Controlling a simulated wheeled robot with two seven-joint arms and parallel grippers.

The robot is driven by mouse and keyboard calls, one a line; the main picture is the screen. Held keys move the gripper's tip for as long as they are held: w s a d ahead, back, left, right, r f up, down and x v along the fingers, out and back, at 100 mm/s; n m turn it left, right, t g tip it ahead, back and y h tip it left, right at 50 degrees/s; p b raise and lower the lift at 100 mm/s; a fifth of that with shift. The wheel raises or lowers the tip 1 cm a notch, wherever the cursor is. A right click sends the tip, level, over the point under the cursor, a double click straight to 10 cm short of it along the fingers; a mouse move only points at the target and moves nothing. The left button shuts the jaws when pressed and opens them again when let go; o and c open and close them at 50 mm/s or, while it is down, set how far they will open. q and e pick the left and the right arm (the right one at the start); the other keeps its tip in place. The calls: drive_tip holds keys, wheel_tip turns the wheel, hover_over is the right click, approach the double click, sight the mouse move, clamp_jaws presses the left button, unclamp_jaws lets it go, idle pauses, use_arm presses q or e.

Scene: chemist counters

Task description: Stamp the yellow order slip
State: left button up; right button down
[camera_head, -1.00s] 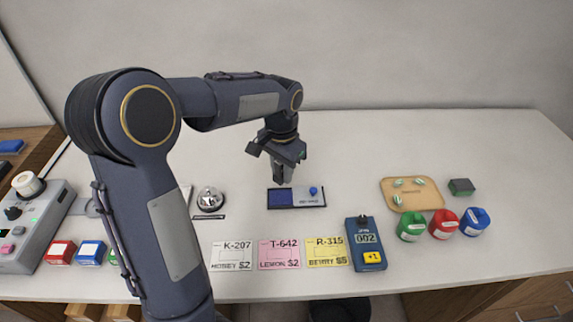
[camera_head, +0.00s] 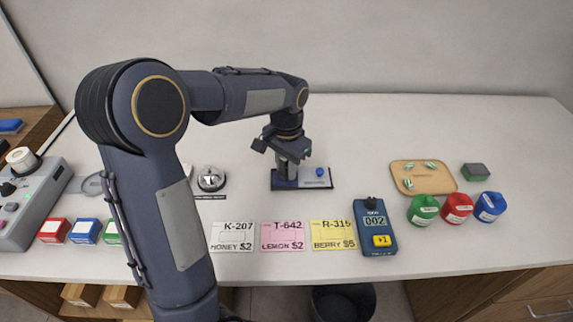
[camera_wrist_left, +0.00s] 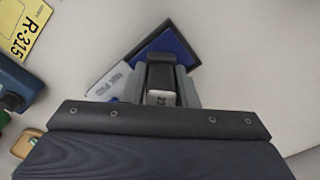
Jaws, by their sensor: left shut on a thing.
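The yellow order slip (camera_head: 332,235), marked R-315 BERRY $5, lies flat near the front edge of the counter; its corner also shows in the left wrist view (camera_wrist_left: 25,25). My left gripper (camera_head: 285,180) is over the blue half of the ink pad (camera_head: 317,184), behind the slips. It is shut on a small stamp (camera_wrist_left: 160,82) with a dark top and a pale marked part. The pad's blue surface shows around the stamp in the left wrist view (camera_wrist_left: 178,43). Whether the stamp's face touches the pad is hidden. My right gripper is not in view.
A white slip (camera_head: 233,237) and a pink slip (camera_head: 282,237) lie left of the yellow one. A blue counter device (camera_head: 375,228) stands close on its right. A bell (camera_head: 210,179) is left of the pad. A wooden tray (camera_head: 435,183) and coloured containers (camera_head: 457,208) are right.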

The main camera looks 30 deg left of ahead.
use_arm(q)
drive_tip(key=shift+f+b, duration=0.35)
drive_tip(key=shift+f, duration=0.15)
idle(0.8)
drive_tip(key=shift+f, duration=0.1)
idle(1.0)
wheel_tip(320, 180, up, 7)
drive_tip(key=p, duration=0.6)
drive_tip(key=shift+p, duration=0.3)
